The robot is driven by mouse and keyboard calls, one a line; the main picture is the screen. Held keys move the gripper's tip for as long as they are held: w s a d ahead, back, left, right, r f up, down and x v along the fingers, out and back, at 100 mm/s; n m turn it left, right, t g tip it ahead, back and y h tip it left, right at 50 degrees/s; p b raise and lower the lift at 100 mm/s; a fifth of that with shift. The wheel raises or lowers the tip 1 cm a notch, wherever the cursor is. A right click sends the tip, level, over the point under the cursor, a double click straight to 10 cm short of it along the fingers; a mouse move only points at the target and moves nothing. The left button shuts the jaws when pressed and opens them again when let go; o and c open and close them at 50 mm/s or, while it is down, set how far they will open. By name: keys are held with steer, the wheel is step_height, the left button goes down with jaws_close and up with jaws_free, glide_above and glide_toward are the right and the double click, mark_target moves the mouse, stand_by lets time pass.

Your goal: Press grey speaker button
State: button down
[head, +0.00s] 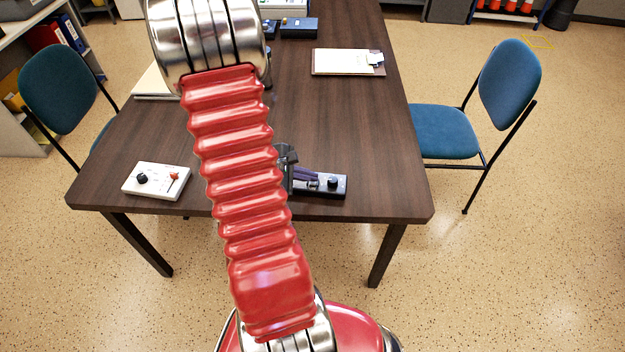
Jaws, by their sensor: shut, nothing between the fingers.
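A dark blue-grey box (335,186) with a black knob sits near the front edge of the dark wooden table (330,130). My gripper (312,180) is over the left part of this box, its fingers shut and empty. My red arm hides part of the gripper and the left end of the box. I cannot tell whether the fingertips touch the box. A small grey part shows by the fingertips, but I cannot tell whether it is the speaker button.
A white box (156,181) with a black knob and a red switch lies at the table's front left. A clipboard (342,62) and a blue box (299,28) lie farther back. Blue chairs stand left (60,88) and right (510,85). The table's right middle is clear.

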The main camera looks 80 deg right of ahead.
mark_target(310, 184)
steer(key=shift+f, duration=0.15)
stand_by(0.3)
steer(key=shift+r, duration=0.75)
step_height(310, 184, up, 6)
stand_by(0.7)
steer(key=shift+s+a, duration=0.1)
stand_by(0.5)
